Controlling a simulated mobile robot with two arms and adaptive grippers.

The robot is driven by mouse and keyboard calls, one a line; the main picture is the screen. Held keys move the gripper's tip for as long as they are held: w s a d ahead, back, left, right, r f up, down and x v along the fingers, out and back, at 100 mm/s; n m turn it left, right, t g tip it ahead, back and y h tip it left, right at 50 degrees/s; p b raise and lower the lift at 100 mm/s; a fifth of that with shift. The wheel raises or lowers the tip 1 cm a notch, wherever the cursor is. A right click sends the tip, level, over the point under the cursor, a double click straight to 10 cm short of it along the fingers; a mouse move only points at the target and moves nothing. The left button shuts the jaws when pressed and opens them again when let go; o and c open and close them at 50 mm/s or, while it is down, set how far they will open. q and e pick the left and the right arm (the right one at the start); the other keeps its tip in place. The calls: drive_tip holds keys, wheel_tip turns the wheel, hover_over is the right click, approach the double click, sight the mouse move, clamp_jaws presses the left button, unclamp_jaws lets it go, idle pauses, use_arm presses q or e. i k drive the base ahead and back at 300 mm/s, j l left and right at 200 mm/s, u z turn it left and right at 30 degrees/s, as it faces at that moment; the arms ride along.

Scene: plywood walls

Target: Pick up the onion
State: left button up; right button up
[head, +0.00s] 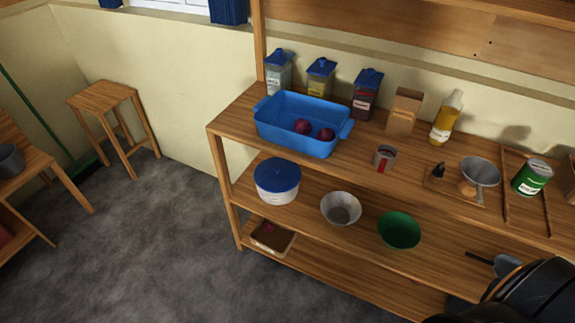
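Two round dark red-purple things that look like red onions lie in a blue bin (268,133) on the top shelf. One, the left onion (302,126), is near the bin's middle, and the other, the right onion (326,134), is close beside it. A small orange-brown round thing (466,188) sits partly hidden beside a grey funnel on the same shelf; I cannot tell what it is. Neither of my grippers shows. A black part of my own body fills the lower right corner.
Lidded jars (320,77), a brown carton (404,110) and an oil bottle (446,118) stand behind and right of the bin. A tin cup (384,157), the funnel (480,172) and a green can (532,177) are further right. Bowls (340,208) stand on the shelf below.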

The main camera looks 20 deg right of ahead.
sight(268, 228)
drive_tip(key=i+j+z, duration=0.15)
drive_tip(key=z, duration=1)
drive_tip(key=i+j+z, duration=0.25)
drive_tip(key=j+z, duration=0.15)
drive_tip(key=j, duration=0.4)
drive_tip(key=i+j+z, duration=0.1)
drive_tip(key=j+z, duration=0.25)
drive_tip(key=j, duration=0.45)
drive_tip(key=j+z, duration=0.4)
drive_tip(key=j, duration=0.45)
